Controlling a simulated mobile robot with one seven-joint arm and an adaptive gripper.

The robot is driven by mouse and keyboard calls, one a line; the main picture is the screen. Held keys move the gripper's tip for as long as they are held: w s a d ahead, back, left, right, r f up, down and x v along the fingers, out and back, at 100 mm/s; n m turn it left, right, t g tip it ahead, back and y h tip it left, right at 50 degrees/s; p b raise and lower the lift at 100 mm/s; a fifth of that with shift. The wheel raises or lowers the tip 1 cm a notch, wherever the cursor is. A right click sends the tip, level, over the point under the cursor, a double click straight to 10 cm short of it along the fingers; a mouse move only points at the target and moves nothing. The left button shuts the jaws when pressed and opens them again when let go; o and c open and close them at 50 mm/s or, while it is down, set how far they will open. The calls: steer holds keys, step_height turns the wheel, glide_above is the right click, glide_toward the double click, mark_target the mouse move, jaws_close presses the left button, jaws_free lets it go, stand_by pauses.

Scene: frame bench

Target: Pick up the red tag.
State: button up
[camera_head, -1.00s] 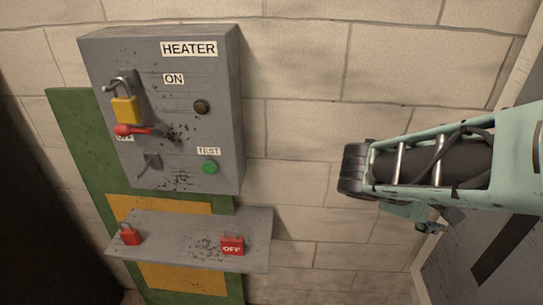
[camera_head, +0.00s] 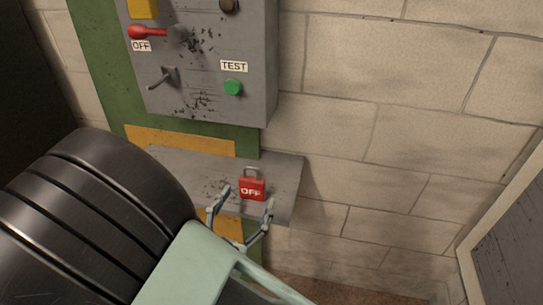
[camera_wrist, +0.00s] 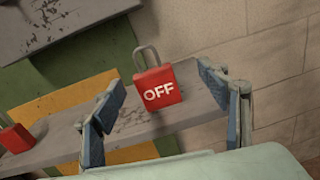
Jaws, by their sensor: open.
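The red tag (camera_head: 252,188) is a small red block marked OFF with a grey shackle on top. It stands upright on the grey shelf (camera_head: 285,178) below the heater box. My gripper (camera_head: 240,203) is open, with one finger to the left and one to the right of the tag in the picture. In the wrist view the tag (camera_wrist: 158,86) shows between the open fingers (camera_wrist: 168,98), slightly beyond them. I cannot tell whether any finger touches it.
A second red padlock-like piece (camera_wrist: 14,136) sits on the shelf at the left in the wrist view; my arm hides it in the head view. The grey heater box (camera_head: 200,80) with a red lever (camera_head: 148,32) and green button (camera_head: 233,88) is above. The block wall (camera_head: 400,100) is bare.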

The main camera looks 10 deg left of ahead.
mark_target(250, 189)
step_height(250, 189, down, 3)
steer(key=s+a+n+y, duration=0.1)
steer(key=s+a, duration=0.1)
steer(key=shift+n, duration=0.3)
steer(key=w, duration=0.3)
steer(key=w+d+b, duration=0.1)
steer(key=w, duration=0.6)
steer(key=shift+d+f+b, duration=0.1)
steer(key=shift+d+b, duration=0.1)
steer(key=shift+b, duration=0.1)
steer(key=shift+c, duration=0.6)
steer(key=c, duration=1.2)
steer(key=shift+o, duration=0.2)
